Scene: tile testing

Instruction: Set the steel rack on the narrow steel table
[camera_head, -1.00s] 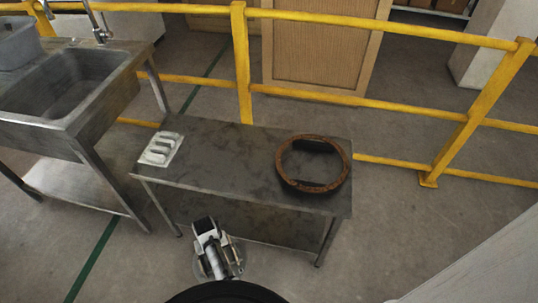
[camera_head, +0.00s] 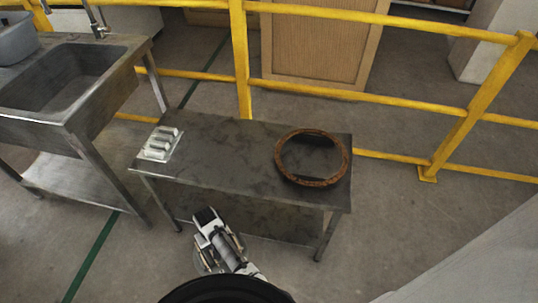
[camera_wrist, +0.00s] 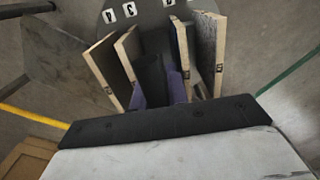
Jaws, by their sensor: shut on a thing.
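The narrow steel table (camera_head: 235,150) stands in the middle of the head view. My gripper (camera_wrist: 160,88) is shut on a dark upright part in the middle of the steel rack (camera_wrist: 150,45) in the wrist view. The rack has a round grey base with white number labels, and tan slabs stand in it on both sides of my fingers. In the head view my gripper (camera_head: 222,243) is low in front of the table's near edge. The rack's grey edge (camera_head: 203,263) shows beside it, mostly hidden, apart from the tabletop.
A rusty ring (camera_head: 312,182) lies at the table's right end. A small pale ribbed piece (camera_head: 161,142) lies at its left end. The tabletop between them is clear. A steel sink (camera_head: 65,85) stands left, and a yellow railing (camera_head: 242,60) runs behind.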

